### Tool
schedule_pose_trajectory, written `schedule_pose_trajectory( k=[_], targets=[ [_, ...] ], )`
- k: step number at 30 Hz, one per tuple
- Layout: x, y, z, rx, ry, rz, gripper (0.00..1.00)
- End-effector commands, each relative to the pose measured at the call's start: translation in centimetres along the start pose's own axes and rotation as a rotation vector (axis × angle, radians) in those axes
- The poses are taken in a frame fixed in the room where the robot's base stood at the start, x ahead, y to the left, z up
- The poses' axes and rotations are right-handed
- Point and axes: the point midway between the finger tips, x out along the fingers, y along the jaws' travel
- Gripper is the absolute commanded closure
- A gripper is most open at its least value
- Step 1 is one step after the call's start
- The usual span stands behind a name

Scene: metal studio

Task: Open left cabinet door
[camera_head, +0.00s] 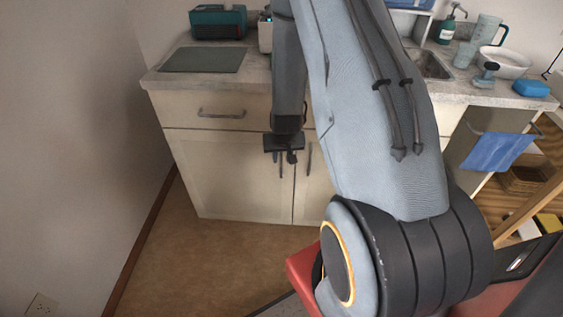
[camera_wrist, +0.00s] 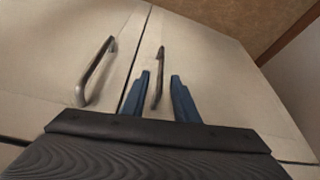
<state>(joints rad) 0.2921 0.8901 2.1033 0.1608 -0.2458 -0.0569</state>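The left cabinet door (camera_head: 232,178) is a shut cream panel below a drawer, with a dark upright bar handle near its right edge. In the wrist view the picture is turned over, so this door (camera_wrist: 215,75) lies on the right. Its handle (camera_wrist: 159,65) shows between the two blue fingers of my gripper (camera_wrist: 160,85). The fingers are apart, one on each side of the handle; contact is not clear. In the head view my gripper (camera_head: 286,156) is in front of this handle and partly hides it.
The right door's handle (camera_wrist: 97,70) is close beside my gripper. The drawer (camera_head: 220,111) above is shut. A wall (camera_head: 75,130) stands left of the cabinet. The floor (camera_head: 205,255) before the left door is clear. A blue cloth (camera_head: 497,151) hangs at the right.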

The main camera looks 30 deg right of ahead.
Motion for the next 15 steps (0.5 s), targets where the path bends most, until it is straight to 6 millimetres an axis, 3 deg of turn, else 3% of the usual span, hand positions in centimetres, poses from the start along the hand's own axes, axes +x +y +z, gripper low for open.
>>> schedule_pose_trajectory(
  k=[6,15],
  targets=[
    [2.8,0.0,0.0,-0.001,0.000,0.000,0.73],
    [4.3,0.0,0.0,0.000,0.000,0.000,0.73]
  ],
)
